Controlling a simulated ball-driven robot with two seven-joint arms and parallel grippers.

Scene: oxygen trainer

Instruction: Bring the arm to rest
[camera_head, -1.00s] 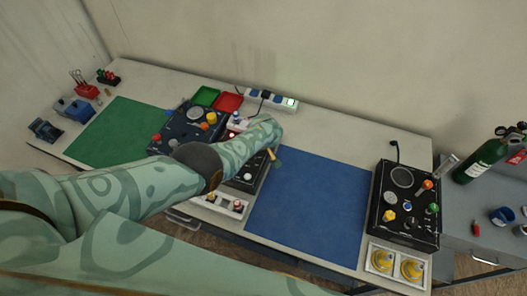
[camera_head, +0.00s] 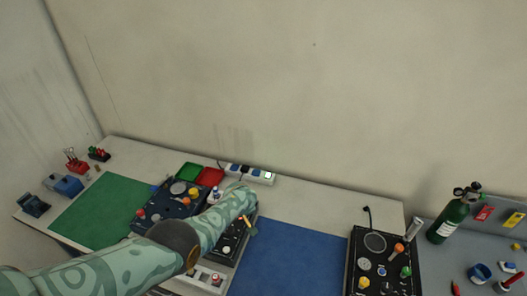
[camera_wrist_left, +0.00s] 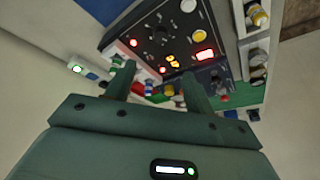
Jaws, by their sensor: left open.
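My left arm comes in from the left in the head view. Its forearm reaches over the middle of the bench, and its hand hides part of the panels below. My left gripper (camera_wrist_left: 158,82) shows in the left wrist view with its two fingers apart and nothing seen between them. A black control panel (camera_wrist_left: 165,40) with lit red displays and yellow buttons lies beyond the fingers, apart from them as far as I can tell. In the head view the fingertips are not clearly visible. My right gripper is in neither view.
A dark blue panel (camera_head: 170,203), green tray (camera_head: 189,171), red tray (camera_head: 211,177) and power strip (camera_head: 258,176) surround the hand. A green mat (camera_head: 97,212) lies left, a blue mat (camera_head: 285,262) right. Farther right are another black panel (camera_head: 383,273) and a green cylinder (camera_head: 447,222).

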